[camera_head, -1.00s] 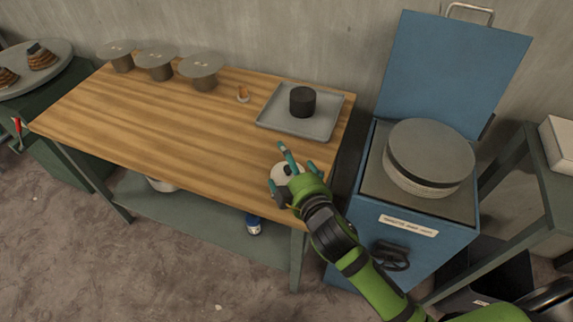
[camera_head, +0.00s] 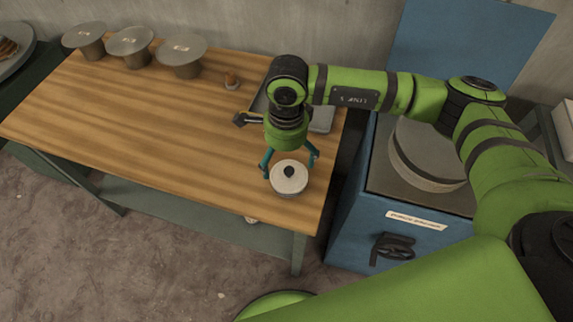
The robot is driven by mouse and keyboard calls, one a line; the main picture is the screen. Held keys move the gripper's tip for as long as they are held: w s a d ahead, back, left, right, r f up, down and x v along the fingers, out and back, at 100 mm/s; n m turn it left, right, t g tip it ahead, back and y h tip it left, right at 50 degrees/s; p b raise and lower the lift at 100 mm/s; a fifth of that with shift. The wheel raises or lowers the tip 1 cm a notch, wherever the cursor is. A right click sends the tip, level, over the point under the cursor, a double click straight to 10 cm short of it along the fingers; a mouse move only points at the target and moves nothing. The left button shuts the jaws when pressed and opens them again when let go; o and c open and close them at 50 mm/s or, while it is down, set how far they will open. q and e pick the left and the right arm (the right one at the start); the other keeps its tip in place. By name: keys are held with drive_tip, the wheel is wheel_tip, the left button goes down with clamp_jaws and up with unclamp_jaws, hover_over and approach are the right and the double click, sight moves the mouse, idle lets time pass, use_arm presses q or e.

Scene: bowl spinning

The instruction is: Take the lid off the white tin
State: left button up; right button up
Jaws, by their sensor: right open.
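The white tin (camera_head: 291,191) stands on the wooden table near its front right corner. Its round white lid (camera_head: 280,178) sits on top, with a dark knob (camera_head: 289,171) in the middle. My right gripper (camera_head: 290,162) is open above the tin and points down. Its teal fingers are spread to either side of the lid. I cannot tell whether they touch it. My left gripper is not in view.
A grey tray (camera_head: 321,118) lies behind, mostly hidden by my right arm. A blue cabinet (camera_head: 348,210) with a raised lid stands right of the table. The table's middle is clear.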

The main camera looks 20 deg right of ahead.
sight(289, 172)
drive_tip(key=shift+d+f, duration=0.2)
drive_tip(key=shift+d, duration=0.15)
drive_tip(key=shift+f+p, duration=0.4)
drive_tip(key=shift+p, duration=0.05)
wheel_tip(289, 172, down, 5)
drive_tip(key=shift+r+p, duration=0.2)
drive_tip(key=shift+p, duration=0.95)
drive_tip(key=shift+f, duration=0.45)
drive_tip(key=c, duration=1.1)
drive_tip(key=shift+s, duration=0.2)
drive_tip(key=c, duration=0.4)
drive_tip(key=shift+f, duration=0.1)
drive_tip(key=shift+c, duration=0.3)
